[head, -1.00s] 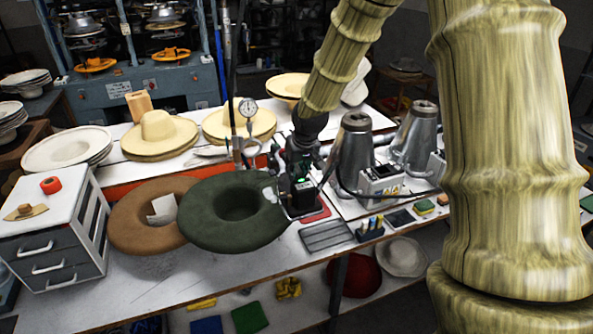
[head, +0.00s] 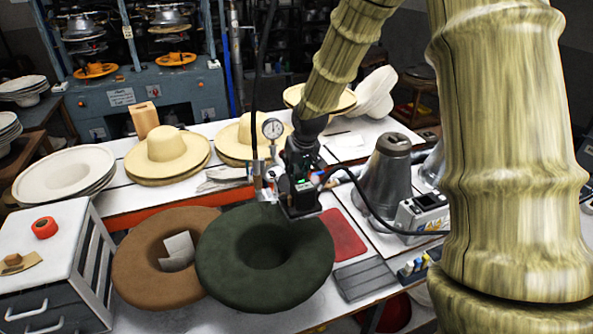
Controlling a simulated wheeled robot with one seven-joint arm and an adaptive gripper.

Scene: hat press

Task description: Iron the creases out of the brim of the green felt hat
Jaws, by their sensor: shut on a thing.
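The green felt hat (head: 225,270) lies on the white worktable with its hollow crown opening facing up and its broad rounded brim around it. No creases can be made out at this size. My gripper (head: 298,190) is at the far right edge of the brim. It is shut on a dark iron (head: 302,208), whose shape is partly hidden by the gripper. The iron overlaps the brim in the picture; I cannot tell whether it touches the felt. A red mat (head: 345,236) lies bare to the right of the hat.
A brown hat (head: 135,270) with a pale paper (head: 177,250) lies left, against the green hat. A control box (head: 424,212) with a black cable and a metal cone (head: 385,175) stand right. A pressure gauge (head: 273,128) rises behind. Straw hats (head: 166,155) line the back.

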